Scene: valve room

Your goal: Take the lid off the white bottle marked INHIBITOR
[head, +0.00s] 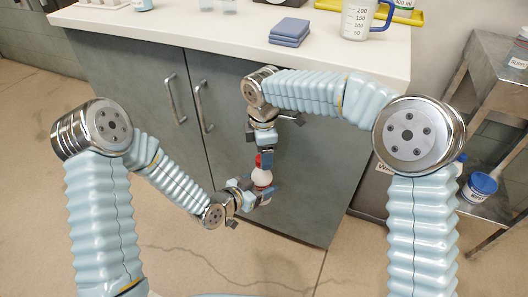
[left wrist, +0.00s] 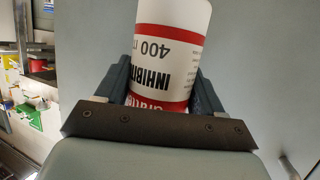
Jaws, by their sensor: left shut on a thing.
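The white bottle marked INHIBITOR (head: 262,177) is held in front of the grey cabinet doors. In the left wrist view the bottle (left wrist: 168,45) shows red bands and upside-down print between my finger pads. My left gripper (head: 258,190) is shut on it, coming from the lower left. My right gripper (head: 265,158) points down from above at the bottle's upper end. A small red part (head: 258,160) shows there beside its fingers, perhaps the lid. The fingers partly hide it, and I cannot tell whether they are shut on it. The lid is not visible in the left wrist view.
The white counter (head: 225,32) above the cabinet carries blue folded cloths (head: 290,31), a measuring jug (head: 357,18) and a yellow tray (head: 405,14). The floor is clear.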

